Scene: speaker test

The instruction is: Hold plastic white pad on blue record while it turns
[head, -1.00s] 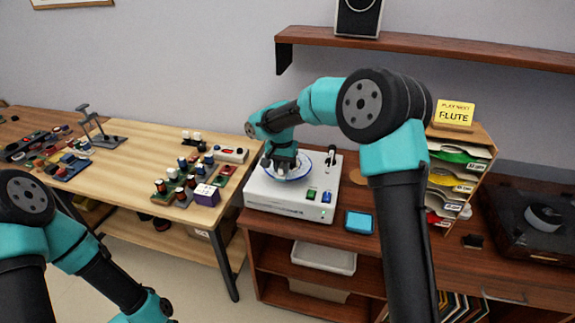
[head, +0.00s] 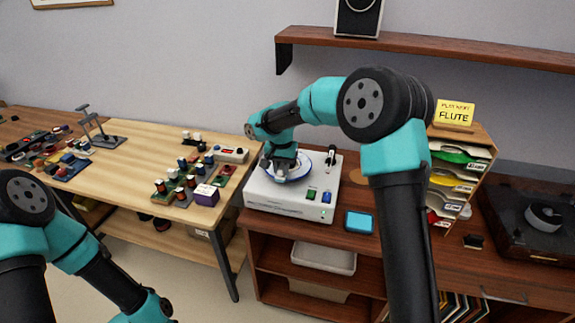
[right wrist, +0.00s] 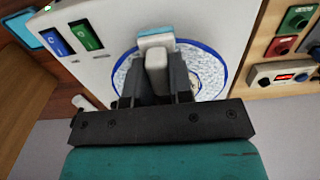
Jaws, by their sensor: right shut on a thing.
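The blue record (head: 300,168) lies on the white player (head: 290,205); in the right wrist view the record (right wrist: 209,62) shows a blue rim and a speckled face. My right gripper (head: 283,172) is above the record. In the right wrist view my right gripper (right wrist: 157,75) is shut on the white pad (right wrist: 156,58), which has a light blue far edge and lies over the record near its rim. I cannot tell whether the pad touches the record. My left gripper is out of the head view; only my left arm shows at lower left.
The player has a green button (head: 311,194) and a blue button (head: 326,197) at its front right. A blue square pad (head: 359,222) lies to its right. A sorter with coloured sleeves (head: 452,180) stands further right. Small blocks (head: 186,184) crowd the left bench.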

